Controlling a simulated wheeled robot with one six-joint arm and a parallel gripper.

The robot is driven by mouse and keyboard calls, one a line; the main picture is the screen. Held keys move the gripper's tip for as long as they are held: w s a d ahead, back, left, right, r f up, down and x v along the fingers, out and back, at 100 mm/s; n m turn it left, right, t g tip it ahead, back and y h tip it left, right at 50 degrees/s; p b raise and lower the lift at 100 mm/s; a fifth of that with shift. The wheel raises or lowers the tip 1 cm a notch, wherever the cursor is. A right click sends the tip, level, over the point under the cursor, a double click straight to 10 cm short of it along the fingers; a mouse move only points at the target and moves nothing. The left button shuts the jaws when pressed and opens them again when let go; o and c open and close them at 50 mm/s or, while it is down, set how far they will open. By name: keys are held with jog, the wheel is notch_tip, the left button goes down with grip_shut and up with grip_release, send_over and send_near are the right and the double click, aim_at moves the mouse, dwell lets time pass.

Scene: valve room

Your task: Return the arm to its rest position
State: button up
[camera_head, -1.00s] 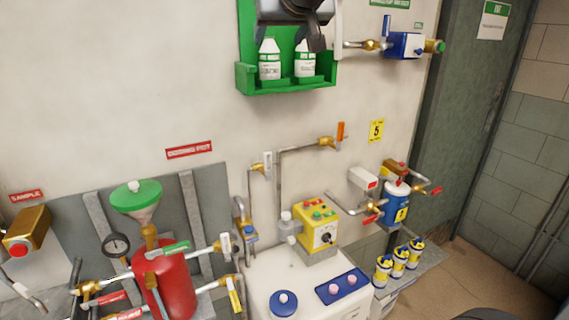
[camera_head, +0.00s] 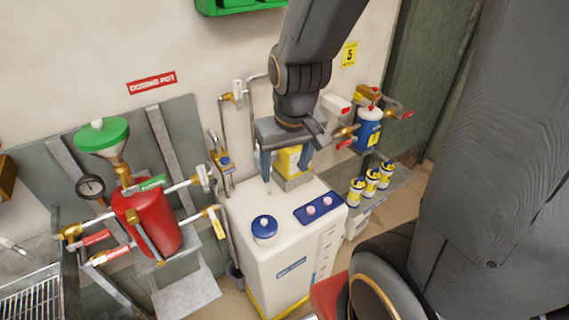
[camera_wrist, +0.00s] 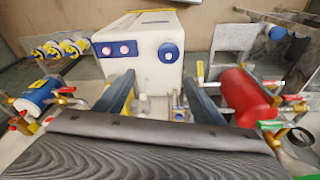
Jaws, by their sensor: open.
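My arm reaches down from the top of the head view, and my gripper (camera_head: 287,172) hangs over the back of a white tank (camera_head: 285,230). Its two blue-grey fingers are spread apart, and I see nothing held between them. The fingers also show in the wrist view (camera_wrist: 158,98), with the white tank (camera_wrist: 140,65) beyond them. Part of the yellow control box (camera_head: 290,160) is hidden behind the gripper in the head view.
A red dosing pot (camera_head: 147,222) with a green funnel stands left of the tank. A blue canister (camera_head: 368,128) with valves and several small yellow-and-white bottles (camera_head: 372,180) are at right. Pipes and valve handles line the wall. Open floor shows little.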

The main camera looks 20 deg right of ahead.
notch_tip(320, 180, down, 9)
jog(key=g+b, duration=0.1)
jog(key=b, duration=0.7)
jog(key=shift+f, duration=0.15)
jog(key=shift+w, duration=0.1)
